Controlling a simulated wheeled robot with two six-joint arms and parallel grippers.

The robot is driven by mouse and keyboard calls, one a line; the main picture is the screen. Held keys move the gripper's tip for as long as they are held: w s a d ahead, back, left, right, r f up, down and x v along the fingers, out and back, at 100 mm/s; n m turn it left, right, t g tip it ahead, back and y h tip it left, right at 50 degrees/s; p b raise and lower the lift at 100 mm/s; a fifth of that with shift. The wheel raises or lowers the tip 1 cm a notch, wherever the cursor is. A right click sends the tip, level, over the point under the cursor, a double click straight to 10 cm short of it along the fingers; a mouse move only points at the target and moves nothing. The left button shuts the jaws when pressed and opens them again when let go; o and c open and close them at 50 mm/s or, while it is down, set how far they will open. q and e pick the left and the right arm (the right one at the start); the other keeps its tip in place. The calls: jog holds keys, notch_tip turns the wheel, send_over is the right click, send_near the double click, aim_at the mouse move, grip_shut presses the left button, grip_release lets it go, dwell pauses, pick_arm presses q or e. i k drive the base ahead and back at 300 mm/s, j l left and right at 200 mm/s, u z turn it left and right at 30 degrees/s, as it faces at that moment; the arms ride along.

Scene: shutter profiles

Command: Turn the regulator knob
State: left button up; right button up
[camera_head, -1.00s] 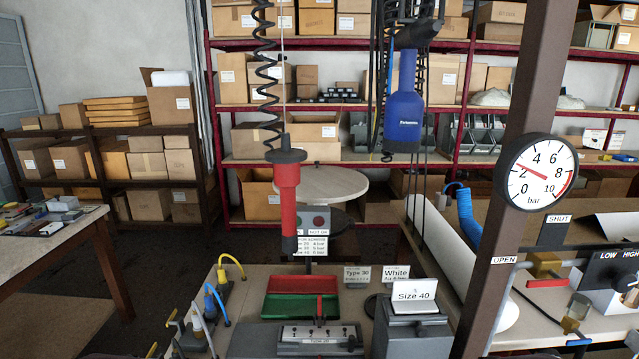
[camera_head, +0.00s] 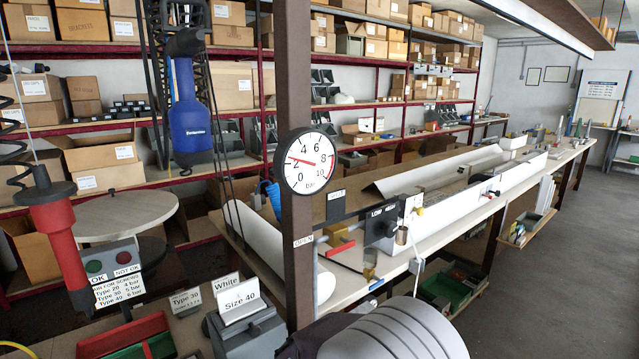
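The regulator (camera_head: 380,224) is a dark panel marked LOW and HIGH, mounted on the bench right of the brown post. Its dark knob (camera_head: 390,229) is small in view, and I cannot make out exactly where it points. The round white pressure gauge (camera_head: 304,163) is on the post, with its red needle between 2 and 4 bar. A sign reads Type 20 4 bar, Type 30 5 bar, Type 40 6 bar (camera_head: 119,286). A Size 40 card (camera_head: 240,299) stands at the front. Neither of my grippers is in view.
A grey ribbed part, apparently my arm (camera_head: 395,335), fills the bottom centre. The brown post (camera_head: 297,240) stands left of the regulator. Open floor (camera_head: 560,290) lies at the right.

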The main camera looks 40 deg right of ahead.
aim_at(389, 230)
jog(key=z, duration=1.6)
